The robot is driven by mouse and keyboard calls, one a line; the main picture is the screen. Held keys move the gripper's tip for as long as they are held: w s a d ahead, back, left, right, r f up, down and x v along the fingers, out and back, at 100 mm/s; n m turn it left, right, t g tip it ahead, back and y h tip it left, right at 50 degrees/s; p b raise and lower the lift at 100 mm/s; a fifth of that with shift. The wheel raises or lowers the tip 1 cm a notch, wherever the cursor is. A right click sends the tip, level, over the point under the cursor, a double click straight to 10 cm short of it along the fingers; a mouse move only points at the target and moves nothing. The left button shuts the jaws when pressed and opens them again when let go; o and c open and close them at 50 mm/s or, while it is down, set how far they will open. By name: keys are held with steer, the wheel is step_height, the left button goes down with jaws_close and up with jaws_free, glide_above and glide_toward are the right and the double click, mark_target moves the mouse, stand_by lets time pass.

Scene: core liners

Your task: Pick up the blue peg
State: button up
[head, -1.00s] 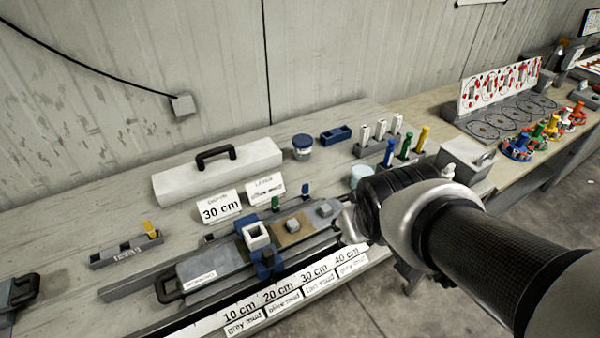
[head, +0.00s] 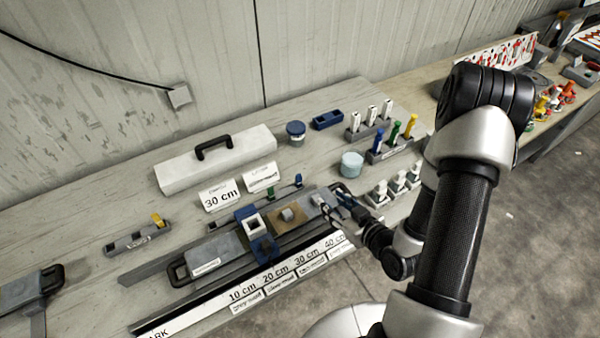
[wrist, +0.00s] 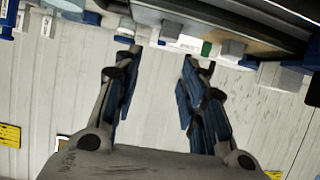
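The blue peg (head: 377,141) stands upright in a grey rack (head: 376,158), left of a green peg (head: 394,133) and a yellow peg (head: 411,124). My gripper (head: 338,211) is low over the right end of the core tray, in front of and left of the rack and apart from it. In the wrist view my gripper (wrist: 158,62) is open, with nothing between its fingers. I cannot tell the blue peg apart in the wrist view.
A pale blue cylinder (head: 351,164) stands between my gripper and the rack. White pieces (head: 381,190) stand right of it. A blue box (head: 327,120), a blue-lidded jar (head: 296,130) and a white case (head: 214,161) sit farther back. The core tray (head: 222,246) lies in front.

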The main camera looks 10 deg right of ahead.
steer(key=b+x, duration=0.2)
steer(key=b, duration=0.1)
steer(key=shift+a+f, duration=0.15)
steer(key=b+x, duration=0.3)
steer(key=b, duration=0.5)
glide_toward(299, 177)
steer(key=x, duration=0.3)
steer(key=shift+d+f, duration=0.1)
steer(key=shift+d, duration=0.15)
steer(key=b+x, duration=0.1)
steer(key=x, duration=0.4)
steer(key=shift+a+b, duration=0.25)
steer(key=shift+b, duration=0.1)
steer(key=shift+c, duration=0.4)
steer(key=c, duration=0.8)
